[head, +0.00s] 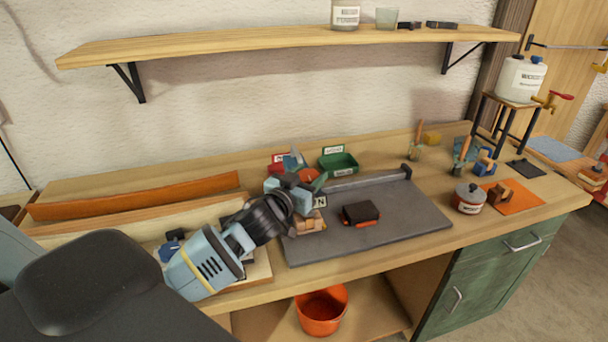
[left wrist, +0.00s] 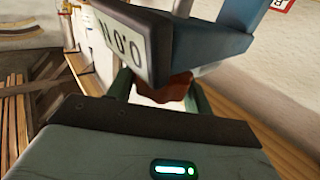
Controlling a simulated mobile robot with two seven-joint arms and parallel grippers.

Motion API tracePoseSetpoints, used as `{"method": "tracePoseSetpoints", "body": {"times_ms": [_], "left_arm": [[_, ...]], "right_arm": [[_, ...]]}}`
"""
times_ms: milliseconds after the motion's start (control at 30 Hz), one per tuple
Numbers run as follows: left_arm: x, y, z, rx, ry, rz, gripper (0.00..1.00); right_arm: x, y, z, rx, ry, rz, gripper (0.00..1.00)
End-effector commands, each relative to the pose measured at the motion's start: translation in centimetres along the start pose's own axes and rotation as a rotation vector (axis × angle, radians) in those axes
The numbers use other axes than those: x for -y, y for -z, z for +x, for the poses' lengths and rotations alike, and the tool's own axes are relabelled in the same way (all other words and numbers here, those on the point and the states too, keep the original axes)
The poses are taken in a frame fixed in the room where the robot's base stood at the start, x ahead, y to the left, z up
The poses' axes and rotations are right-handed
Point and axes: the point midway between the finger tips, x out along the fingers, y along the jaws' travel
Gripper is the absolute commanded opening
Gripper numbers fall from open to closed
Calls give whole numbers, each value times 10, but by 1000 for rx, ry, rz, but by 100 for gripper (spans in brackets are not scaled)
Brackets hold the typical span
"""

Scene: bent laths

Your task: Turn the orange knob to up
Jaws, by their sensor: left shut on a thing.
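An orange-brown knob (left wrist: 160,87) shows in the left wrist view below a blue device (left wrist: 210,45). The device has a pale display (left wrist: 120,38) that looks upside down there. My left gripper (left wrist: 158,96) has one finger on each side of the knob and is shut on it. In the head view my left gripper (head: 294,192) reaches over the left end of the grey plate, next to the display (head: 319,201). The arm and gripper hide most of the device and knob there, so I cannot tell which way the knob points. My right gripper is not in view.
A black block (head: 360,213) lies on the grey plate (head: 410,228). Orange and pale laths (head: 140,194) lie at the left. A lidded pot (head: 468,199) stands at the right. The plate's right part is clear.

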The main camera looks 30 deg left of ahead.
Motion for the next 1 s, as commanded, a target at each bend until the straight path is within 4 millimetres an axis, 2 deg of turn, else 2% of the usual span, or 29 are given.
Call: {"method": "tracePoseSetpoints", "body": {"times_ms": [233,600,1000], "left_arm": [[-1,1,1,-5,176,-11,28],[0,-2,1,-1,413,-4,28],[0,1,1,-6,552,0,28]], "right_arm": [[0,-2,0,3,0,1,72],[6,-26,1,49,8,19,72],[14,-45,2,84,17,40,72]]}}
